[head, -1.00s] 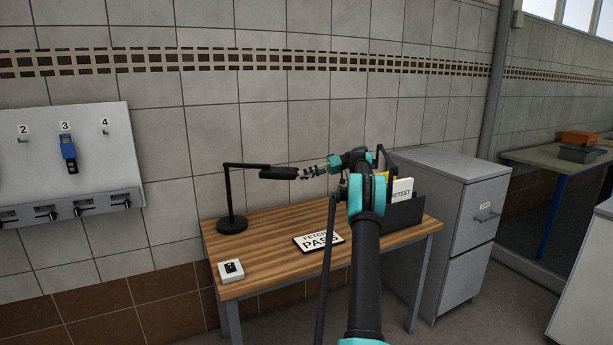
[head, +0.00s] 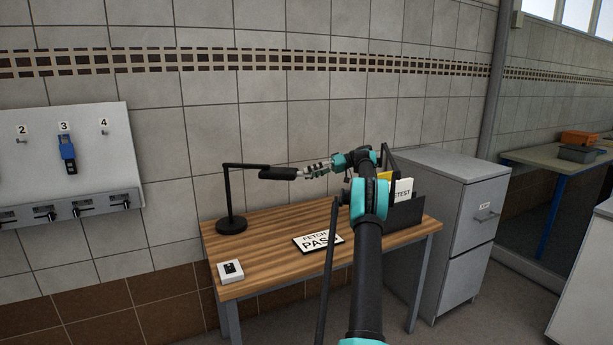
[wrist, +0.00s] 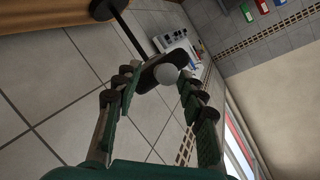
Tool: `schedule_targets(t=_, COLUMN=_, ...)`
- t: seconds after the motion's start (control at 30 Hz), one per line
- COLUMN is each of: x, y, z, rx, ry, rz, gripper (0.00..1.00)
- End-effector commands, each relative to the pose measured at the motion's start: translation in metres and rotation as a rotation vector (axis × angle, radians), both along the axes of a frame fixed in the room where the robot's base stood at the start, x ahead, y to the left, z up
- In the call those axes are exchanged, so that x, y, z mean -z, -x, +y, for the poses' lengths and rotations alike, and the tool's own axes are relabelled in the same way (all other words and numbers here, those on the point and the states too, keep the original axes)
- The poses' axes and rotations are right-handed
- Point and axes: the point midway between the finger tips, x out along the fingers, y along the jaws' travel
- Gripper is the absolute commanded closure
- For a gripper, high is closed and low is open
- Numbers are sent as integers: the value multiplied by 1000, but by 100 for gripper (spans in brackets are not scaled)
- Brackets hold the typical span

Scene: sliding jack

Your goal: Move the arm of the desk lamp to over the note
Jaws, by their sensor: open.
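The black desk lamp (head: 228,195) stands at the back left of the wooden desk, its arm reaching right to a dark lamp head (head: 278,173). The note (head: 311,246), a white card reading FETCH PASS, lies on the desk, right of and below the head; my arm column partly overlaps its right side. My gripper (head: 304,171) is open at the right end of the lamp head. In the wrist view the lamp head (wrist: 149,78) with its pale bulb (wrist: 167,75) shows between and just beyond the spread fingertips. I cannot tell whether they touch it.
A white switch box (head: 231,271) sits at the desk's front left. A dark file holder (head: 405,213) with a RETEST card (head: 402,188) stands at the right, behind my arm. A grey cabinet (head: 450,210) stands right of the desk. The desk middle is mostly clear.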

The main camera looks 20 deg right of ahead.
Motion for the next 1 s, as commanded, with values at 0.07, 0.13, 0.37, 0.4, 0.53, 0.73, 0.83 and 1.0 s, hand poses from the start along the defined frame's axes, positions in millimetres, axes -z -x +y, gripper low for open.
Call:
schedule_targets(t=0.07, x=-3, y=2, z=-16, rx=2, ry=-1, rz=0, gripper=59)
schedule_targets(t=0.13, x=-7, y=3, z=-28, rx=3, ry=0, rz=0, gripper=59)
schedule_targets(t=0.37, x=-12, y=6, z=-48, rx=1, ry=-1, rz=0, gripper=59)
schedule_targets(t=0.4, x=-13, y=6, z=-49, rx=1, ry=-1, rz=0, gripper=59)
schedule_targets(t=0.53, x=-14, y=7, z=-52, rx=1, ry=-1, rz=0, gripper=59)
schedule_targets(t=0.73, x=-14, y=7, z=-53, rx=1, ry=-1, rz=0, gripper=59)
schedule_targets(t=0.83, x=-14, y=7, z=-52, rx=1, ry=-1, rz=0, gripper=59)
schedule_targets(t=1.0, x=-14, y=7, z=-53, rx=1, ry=-1, rz=0, gripper=59)
